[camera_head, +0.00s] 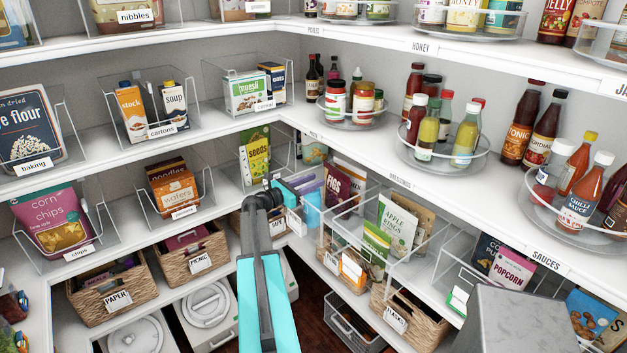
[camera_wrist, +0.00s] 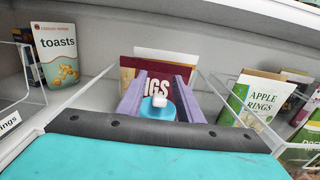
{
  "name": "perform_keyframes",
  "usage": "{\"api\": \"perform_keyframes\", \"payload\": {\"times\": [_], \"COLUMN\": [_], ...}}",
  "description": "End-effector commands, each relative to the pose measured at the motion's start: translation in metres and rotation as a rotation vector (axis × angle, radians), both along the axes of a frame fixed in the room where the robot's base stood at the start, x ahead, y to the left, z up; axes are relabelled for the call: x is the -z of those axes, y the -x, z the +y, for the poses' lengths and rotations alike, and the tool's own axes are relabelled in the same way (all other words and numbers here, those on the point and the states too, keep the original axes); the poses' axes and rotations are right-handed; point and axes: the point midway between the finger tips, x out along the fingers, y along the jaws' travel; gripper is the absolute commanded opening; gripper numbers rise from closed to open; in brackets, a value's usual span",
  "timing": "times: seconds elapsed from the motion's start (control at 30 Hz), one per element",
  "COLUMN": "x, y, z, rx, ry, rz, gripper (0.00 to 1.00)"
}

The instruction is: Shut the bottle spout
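In the wrist view, a blue round cap with a white spout piece (camera_wrist: 158,102) shows between the two purple fingers of my gripper (camera_wrist: 157,88). The fingers are apart, one on each side of the cap. I cannot tell whether they touch it, or whether the spout is up or down. The bottle's body is hidden below the gripper's teal housing. In the head view, my gripper (camera_head: 296,187) reaches to the shelf corner, and a light-blue bottle (camera_head: 311,211) stands just below and beside it. The spout is too small to make out there.
A maroon figs packet (camera_wrist: 130,76) stands behind the fingers. Clear bins with an apple rings packet (camera_head: 397,222) are at right. A seeds packet (camera_head: 254,155) is at left of the corner. The shelf above, with a turntable of jars (camera_head: 352,115), is close overhead.

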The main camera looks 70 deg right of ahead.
Motion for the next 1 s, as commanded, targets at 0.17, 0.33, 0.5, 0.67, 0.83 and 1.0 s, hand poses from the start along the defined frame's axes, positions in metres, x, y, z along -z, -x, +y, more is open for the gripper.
{"api": "perform_keyframes", "payload": {"times": [0.17,0.33,0.5,0.67,0.83,1.0], "x": [0.0000,0.0003,0.0003,0.0002,0.0017,0.0045], "y": [0.0032,0.0032,0.0030,0.0029,0.0029,0.0027], "z": [-0.0042,-0.0040,-0.0039,-0.0038,-0.0037,-0.0033], "rx": [0.001,0.001,0.001,0.001,0.001,0.001], "ry": [0.000,0.000,0.000,0.000,0.006,0.033], "rz": [0.000,0.000,0.000,0.000,0.005,0.022], "gripper": [0.33,0.33,0.13,0.00,0.00,0.00]}}
